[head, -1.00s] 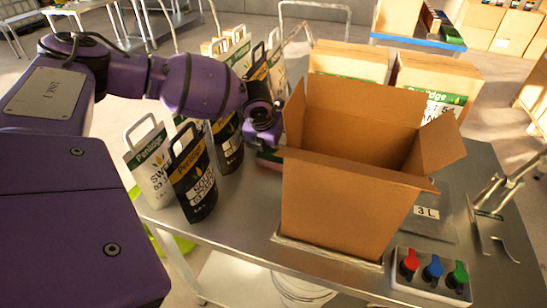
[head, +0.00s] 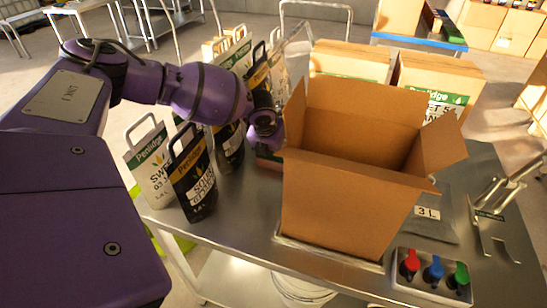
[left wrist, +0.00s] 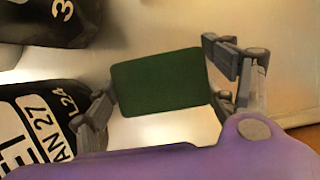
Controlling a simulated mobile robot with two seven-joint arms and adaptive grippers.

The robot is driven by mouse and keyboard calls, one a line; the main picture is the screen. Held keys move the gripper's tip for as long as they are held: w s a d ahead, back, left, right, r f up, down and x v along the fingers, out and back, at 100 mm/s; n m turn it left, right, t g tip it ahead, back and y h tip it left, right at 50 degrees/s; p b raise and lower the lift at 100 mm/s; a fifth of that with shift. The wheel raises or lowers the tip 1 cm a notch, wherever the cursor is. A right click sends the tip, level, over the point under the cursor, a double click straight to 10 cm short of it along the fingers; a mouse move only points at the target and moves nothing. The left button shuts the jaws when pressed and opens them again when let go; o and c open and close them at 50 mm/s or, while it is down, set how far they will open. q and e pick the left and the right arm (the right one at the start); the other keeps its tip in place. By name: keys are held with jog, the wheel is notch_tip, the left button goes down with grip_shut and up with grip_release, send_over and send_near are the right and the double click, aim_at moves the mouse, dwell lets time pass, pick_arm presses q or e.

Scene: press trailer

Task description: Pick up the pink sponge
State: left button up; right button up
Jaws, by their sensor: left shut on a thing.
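The sponge shows in the left wrist view as a dark green rectangular face (left wrist: 160,82) lying between the two grey fingers. A small pinkish edge of the sponge (head: 268,158) shows in the head view, left of the carton, under my left gripper. My left gripper (left wrist: 165,88) is shut on the sponge, one finger at each short side. In the head view the left gripper (head: 266,137) is mostly hidden by its own wrist and the carton edge. I cannot tell whether the sponge is clear of the table. My right gripper is not in view.
An open cardboard carton (head: 340,205) stands just right of the left gripper. Black bag (head: 194,175) and white bag (head: 150,172) stand to the left, with other bags behind. A switch box (head: 432,278) is at the front right of the metal table (head: 235,215).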

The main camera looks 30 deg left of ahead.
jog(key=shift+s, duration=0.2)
pick_arm(q)
jog(key=shift+r, duration=0.65)
jog(key=s+r+p, duration=0.1)
jog(key=s+r, duration=1)
jog(key=s, duration=0.3)
jog(key=shift+r, duration=0.35)
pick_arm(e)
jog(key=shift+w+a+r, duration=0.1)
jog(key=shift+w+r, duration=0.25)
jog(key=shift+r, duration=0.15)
pick_arm(q)
jog(key=shift+a, duration=0.1)
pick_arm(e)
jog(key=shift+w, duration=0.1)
